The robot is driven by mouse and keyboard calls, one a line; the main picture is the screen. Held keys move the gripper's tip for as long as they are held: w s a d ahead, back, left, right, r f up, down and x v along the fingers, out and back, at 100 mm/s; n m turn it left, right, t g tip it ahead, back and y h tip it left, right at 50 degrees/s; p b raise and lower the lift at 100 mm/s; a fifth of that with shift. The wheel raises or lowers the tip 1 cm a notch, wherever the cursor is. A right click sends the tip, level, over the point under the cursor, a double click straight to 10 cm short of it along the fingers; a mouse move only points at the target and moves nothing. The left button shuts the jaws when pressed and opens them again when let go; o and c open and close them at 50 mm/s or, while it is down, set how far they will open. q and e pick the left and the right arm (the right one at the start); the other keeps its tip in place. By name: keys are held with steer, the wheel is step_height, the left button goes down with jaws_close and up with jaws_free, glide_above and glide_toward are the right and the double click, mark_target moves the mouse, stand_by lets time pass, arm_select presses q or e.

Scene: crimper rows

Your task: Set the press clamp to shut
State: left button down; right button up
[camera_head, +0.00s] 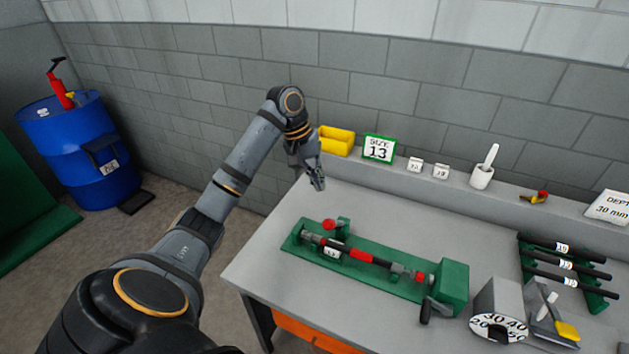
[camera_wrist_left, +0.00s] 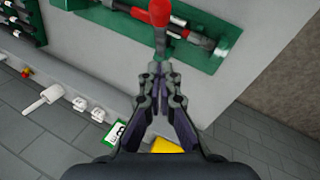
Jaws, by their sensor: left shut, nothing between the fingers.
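The green press (camera_head: 390,288) lies on the grey bench, with a dark rod with red bands (camera_head: 358,255) along it. At its left end is a clamp with a red knob (camera_head: 329,224) beside a small green block. In the left wrist view the red knob (camera_wrist_left: 160,12) stands just beyond my fingertips and hides part of the press. I cannot tell whether the clamp is open or shut. My left gripper (camera_head: 318,184) is shut and empty, above the bench behind the press, apart from the knob. It also shows in the left wrist view (camera_wrist_left: 161,80). My right gripper is not in view.
A yellow bin (camera_head: 336,141), a green-framed size 13 sign (camera_head: 380,148) and a white cup (camera_head: 482,176) stand on the back ledge. A rack of dark rods (camera_head: 566,262) and a dial box (camera_head: 499,325) are at the right. A crank (camera_head: 426,308) sticks out in front.

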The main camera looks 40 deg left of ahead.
arm_select(q)
steer(key=s+d+f+p, duration=0.1)
steer(key=d+f, duration=0.2)
steer(key=f, duration=0.3)
steer(key=shift+s+d+f+p, duration=0.2)
steer(key=shift+d+p, duration=0.05)
steer(key=shift+p, duration=0.15)
